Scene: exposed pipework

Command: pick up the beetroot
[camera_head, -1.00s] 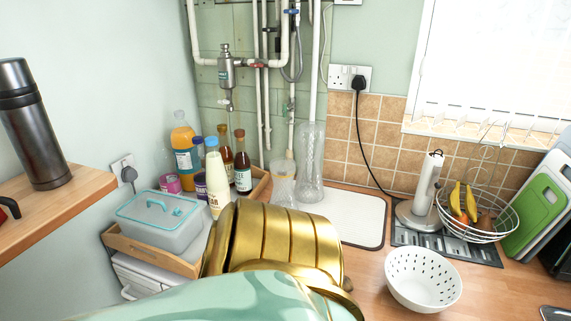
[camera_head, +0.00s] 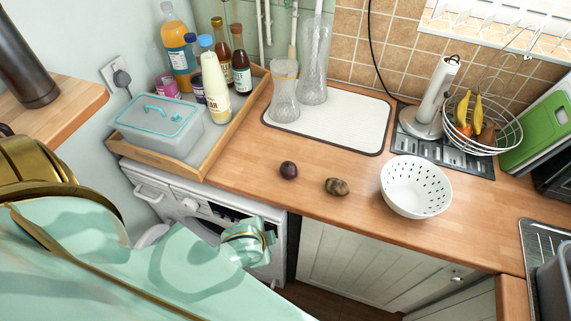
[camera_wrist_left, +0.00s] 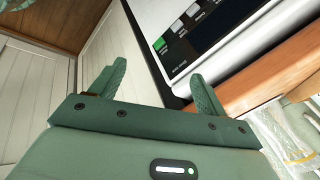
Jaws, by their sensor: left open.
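The beetroot (camera_head: 288,170) is a small, dark purple, round thing on the wooden worktop, left of a brownish potato-like vegetable (camera_head: 337,187). My left arm comes in from the left in the head view, low in front of the worktop, and its fingers cannot be made out there. In the left wrist view my left gripper (camera_wrist_left: 158,72) is open, with nothing between its two green fingers. It faces a white appliance front with a dark panel, below the worktop edge. The beetroot does not show in that view. My right gripper is not in view.
A white colander (camera_head: 416,187) stands right of the vegetables. A white drying mat (camera_head: 345,123) with glass vases lies behind. A wooden tray (camera_head: 205,160) with bottles and a lidded box (camera_head: 158,128) is at the left. The worktop around the beetroot is clear.

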